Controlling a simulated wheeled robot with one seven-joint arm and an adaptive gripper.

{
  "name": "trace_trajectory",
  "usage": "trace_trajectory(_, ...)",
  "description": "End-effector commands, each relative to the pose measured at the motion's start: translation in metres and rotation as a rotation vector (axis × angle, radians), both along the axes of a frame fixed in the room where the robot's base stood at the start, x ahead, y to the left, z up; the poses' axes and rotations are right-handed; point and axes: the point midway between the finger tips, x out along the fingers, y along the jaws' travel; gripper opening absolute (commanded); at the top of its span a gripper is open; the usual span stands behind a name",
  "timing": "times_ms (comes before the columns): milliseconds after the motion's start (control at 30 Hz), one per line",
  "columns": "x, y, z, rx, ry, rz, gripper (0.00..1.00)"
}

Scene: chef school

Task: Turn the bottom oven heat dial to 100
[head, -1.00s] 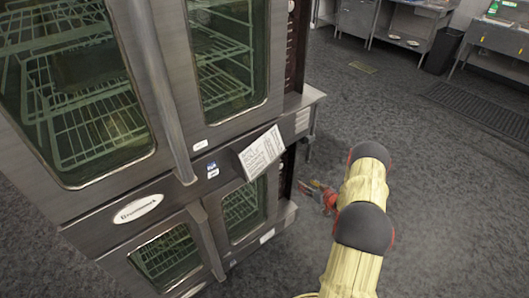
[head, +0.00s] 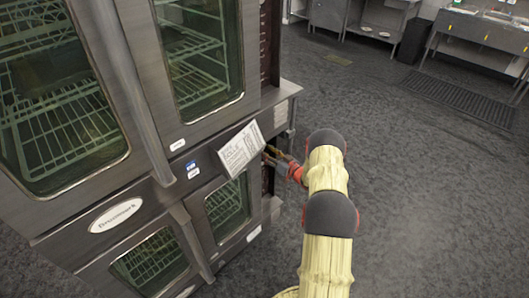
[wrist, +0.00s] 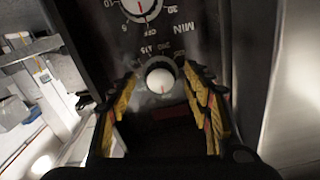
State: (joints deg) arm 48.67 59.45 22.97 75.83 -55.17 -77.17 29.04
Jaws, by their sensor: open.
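The double-stack oven (head: 150,190) fills the left of the head view. Its bottom oven's dark control strip (head: 267,180) is mostly hidden behind my gripper (head: 283,162) and a hanging paper sheet. In the wrist view, my gripper (wrist: 165,86) is open, its yellow-padded fingers on either side of a round dial (wrist: 160,78) with a pale knob. Whether they touch it is unclear. Markings around this dial are small and partly hidden, so I cannot read its setting. Another dial (wrist: 141,8), with a red pointer mark and upside-down "MIN" lettering, is cut off at the top.
The paper sheet (head: 241,149) hangs on the oven front just left of my gripper. Oven door handles (head: 197,243) stick out further left. Open grey floor (head: 420,200) lies to the right. Steel tables (head: 480,30) and a dark bin (head: 415,41) stand at the back.

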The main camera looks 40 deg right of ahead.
Motion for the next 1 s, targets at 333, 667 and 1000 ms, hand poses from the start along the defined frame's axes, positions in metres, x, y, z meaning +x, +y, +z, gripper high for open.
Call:
trace_trajectory(333, 0.0064, 0.0006, 0.0007, -0.001, 0.0, 0.0, 0.5)
trace_trajectory(667, 0.0061, 0.0006, 0.0006, -0.001, 0.0, 0.0, 0.33)
trace_trajectory(1000, 0.006, 0.0005, 0.0006, -0.001, 0.0, 0.0, 0.13)
